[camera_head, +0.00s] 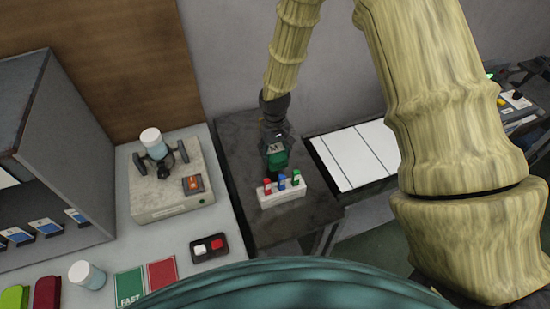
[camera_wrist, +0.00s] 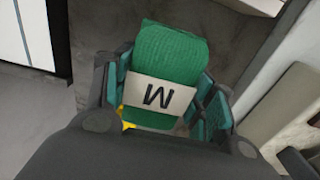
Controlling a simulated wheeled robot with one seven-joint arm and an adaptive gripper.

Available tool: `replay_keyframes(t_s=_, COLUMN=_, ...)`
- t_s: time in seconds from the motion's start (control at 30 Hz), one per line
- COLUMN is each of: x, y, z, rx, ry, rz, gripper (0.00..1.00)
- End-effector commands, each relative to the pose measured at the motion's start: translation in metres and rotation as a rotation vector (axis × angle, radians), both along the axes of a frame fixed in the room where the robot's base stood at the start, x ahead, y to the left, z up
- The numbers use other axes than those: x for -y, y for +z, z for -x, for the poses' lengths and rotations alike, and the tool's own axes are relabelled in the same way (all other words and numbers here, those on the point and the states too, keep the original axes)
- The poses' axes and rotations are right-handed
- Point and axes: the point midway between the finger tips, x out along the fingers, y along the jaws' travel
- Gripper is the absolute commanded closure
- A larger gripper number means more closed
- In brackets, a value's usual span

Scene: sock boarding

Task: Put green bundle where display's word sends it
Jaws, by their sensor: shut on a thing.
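The green bundle (camera_head: 278,160) is a folded knit piece with a pale band. The band (camera_wrist: 160,97) carries a dark letter that looks like an M, upside down in the wrist view. My gripper (camera_head: 272,150) is shut on the bundle (camera_wrist: 175,50), with its teal-lined fingers on both sides of it. It holds the bundle over the dark side table (camera_head: 240,150), just behind a white block with pegs. The height above the table is hard to tell. I see no readable display word. A green card (camera_head: 130,287) reads FAST, and a red card (camera_head: 162,273) lies beside it.
The white block (camera_head: 282,198) has red, blue and green pegs. A grey machine (camera_head: 172,205) with an orange-lit switch stands left, near a two-button box (camera_head: 210,248). A white panelled tray (camera_head: 352,158) lies right. A shelf unit (camera_head: 70,150) stands far left.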

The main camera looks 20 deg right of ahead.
Motion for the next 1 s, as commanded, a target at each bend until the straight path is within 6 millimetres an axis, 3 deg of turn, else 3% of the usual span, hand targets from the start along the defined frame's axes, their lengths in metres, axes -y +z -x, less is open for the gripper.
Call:
replay_keyframes(t_s=0.4, x=-0.001, y=-0.036, z=0.000, rx=-0.001, ry=0.002, rz=0.001, gripper=0.76)
replay_keyframes(t_s=0.9, x=-0.001, y=-0.044, z=0.000, rx=0.000, ry=0.002, rz=0.000, gripper=0.76)
replay_keyframes(t_s=0.93, x=-0.001, y=-0.044, z=0.000, rx=0.000, ry=0.002, rz=0.000, gripper=0.43)
replay_keyframes(t_s=1.0, x=-0.001, y=-0.044, z=0.000, rx=0.000, ry=0.002, rz=0.000, gripper=0.31)
